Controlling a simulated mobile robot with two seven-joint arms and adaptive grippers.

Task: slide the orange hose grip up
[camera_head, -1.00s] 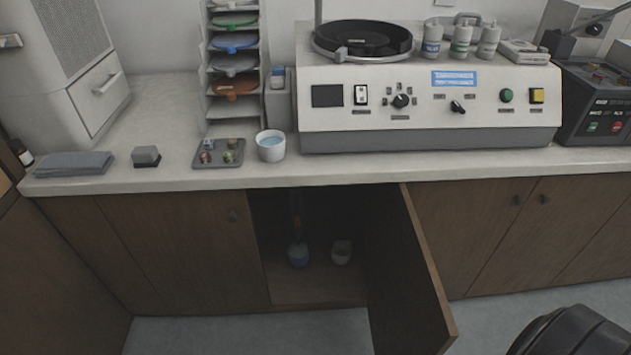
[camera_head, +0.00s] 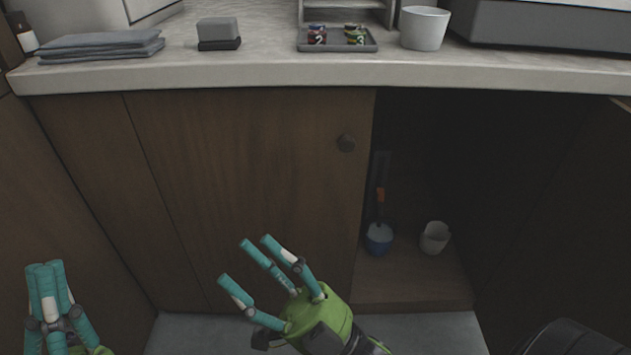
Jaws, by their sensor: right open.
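The orange hose grip (camera_head: 380,195) shows small and dim inside the open cupboard, on a dark hose above a blue-and-white cup-like vessel (camera_head: 379,238). My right gripper (camera_head: 254,262) is in front of the closed cupboard door, left of and below the hose grip. Its teal fingers are spread open and empty, well apart from the grip. My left gripper (camera_head: 46,278) is at the lower left edge, far from the grip. Its teal fingers stand upright close together, and nothing shows between them.
A white cup (camera_head: 434,237) stands on the cupboard floor right of the hose.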

